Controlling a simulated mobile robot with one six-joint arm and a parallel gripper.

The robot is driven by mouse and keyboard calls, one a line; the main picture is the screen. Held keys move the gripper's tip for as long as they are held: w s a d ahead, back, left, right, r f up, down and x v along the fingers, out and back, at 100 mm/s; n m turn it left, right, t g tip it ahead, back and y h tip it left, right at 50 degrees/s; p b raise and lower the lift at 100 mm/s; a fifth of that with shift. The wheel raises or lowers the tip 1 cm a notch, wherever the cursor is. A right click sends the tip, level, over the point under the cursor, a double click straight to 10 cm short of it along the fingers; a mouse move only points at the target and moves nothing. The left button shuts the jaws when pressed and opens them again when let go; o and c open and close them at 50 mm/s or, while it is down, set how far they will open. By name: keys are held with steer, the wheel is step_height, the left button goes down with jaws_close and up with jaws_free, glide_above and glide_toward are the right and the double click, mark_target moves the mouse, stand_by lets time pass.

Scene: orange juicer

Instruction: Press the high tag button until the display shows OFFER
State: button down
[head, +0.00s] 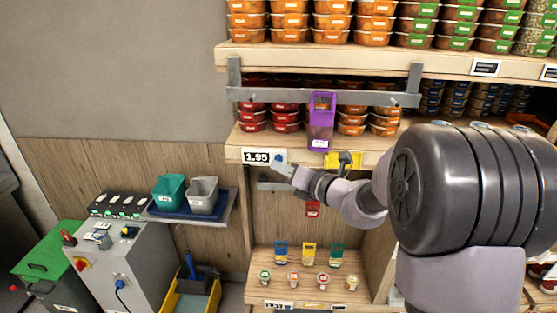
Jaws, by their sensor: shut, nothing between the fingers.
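The high price tag (256,156) is on the front edge of the middle shelf, left side. Its display appears to read 1.95. A small blue button (279,157) shows at the tag's right end. My gripper (279,167) is shut and empty, its tips just below and beside the button. I cannot tell whether the tips touch it. My arm reaches in from the right and hides part of the shelves.
A low tag (279,304) is on the bottom shelf edge. A grey rail (270,95) with a hanging purple holder (321,132) crosses above the middle shelf. A yellow item (345,161) is right of my gripper. A grey cabinet (115,265) stands left.

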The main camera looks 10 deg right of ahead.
steer(key=shift+w, duration=0.1)
steer(key=shift+w+d, duration=0.1)
steer(key=shift+w, duration=0.25)
steer(key=shift+w+d+p, duration=0.15)
steer(key=shift+w+p, duration=0.15)
steer(key=shift+w, duration=0.05)
stand_by(0.5)
stand_by(0.4)
steer(key=shift+s+a, duration=0.25)
steer(key=shift+s, duration=0.55)
steer(key=shift+s+a+b, duration=0.25)
steer(key=shift+s, duration=0.55)
steer(key=shift+s+a+b, duration=0.3)
steer(key=shift+s, duration=0.45)
steer(key=shift+s+a+b, duration=0.25)
steer(key=shift+s, duration=0.55)
